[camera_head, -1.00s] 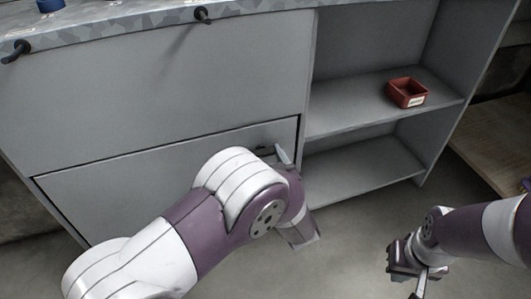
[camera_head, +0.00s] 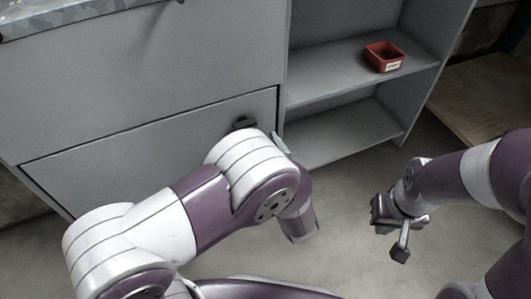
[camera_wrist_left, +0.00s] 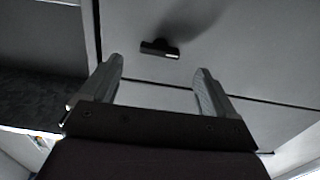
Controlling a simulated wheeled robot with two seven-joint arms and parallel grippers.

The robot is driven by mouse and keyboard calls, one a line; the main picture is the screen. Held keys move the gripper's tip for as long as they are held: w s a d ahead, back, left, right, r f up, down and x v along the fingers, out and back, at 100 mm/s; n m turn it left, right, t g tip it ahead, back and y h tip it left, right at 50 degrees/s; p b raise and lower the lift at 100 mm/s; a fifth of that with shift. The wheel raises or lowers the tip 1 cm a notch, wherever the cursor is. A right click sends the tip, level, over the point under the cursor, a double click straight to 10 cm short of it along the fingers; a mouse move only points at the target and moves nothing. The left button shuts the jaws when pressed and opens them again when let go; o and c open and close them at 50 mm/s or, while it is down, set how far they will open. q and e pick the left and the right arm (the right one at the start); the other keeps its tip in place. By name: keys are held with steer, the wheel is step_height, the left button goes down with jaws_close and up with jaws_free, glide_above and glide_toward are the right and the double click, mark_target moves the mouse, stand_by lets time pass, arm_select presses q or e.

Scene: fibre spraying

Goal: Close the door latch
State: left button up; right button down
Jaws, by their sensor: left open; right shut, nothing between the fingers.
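The door latch (camera_head: 244,121) is a small dark piece on the grey lower door panel (camera_head: 130,165), near its upper right corner. In the left wrist view the latch (camera_wrist_left: 160,48) lies roughly level, beyond my fingertips and between them in the picture, with a visible gap. My left gripper (camera_wrist_left: 159,68) is open and empty. In the head view it is mostly hidden behind my left forearm, close to the panel's right edge. My right gripper (camera_head: 400,222) is shut and empty, low at the right, well away from the cabinet.
Right of the door, open grey shelves (camera_head: 345,125) hold a red box (camera_head: 384,57). A wooden surface (camera_head: 480,95) stands farther right. The floor (camera_head: 350,185) between my arms is clear.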

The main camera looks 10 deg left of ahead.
arm_select(q)
steer(key=p+v, duration=0.1)
steer(key=v, duration=0.5)
steer(key=shift+p, duration=0.3)
arm_select(e)
step_height(320, 180, up, 3)
steer(key=shift+f, duration=0.2)
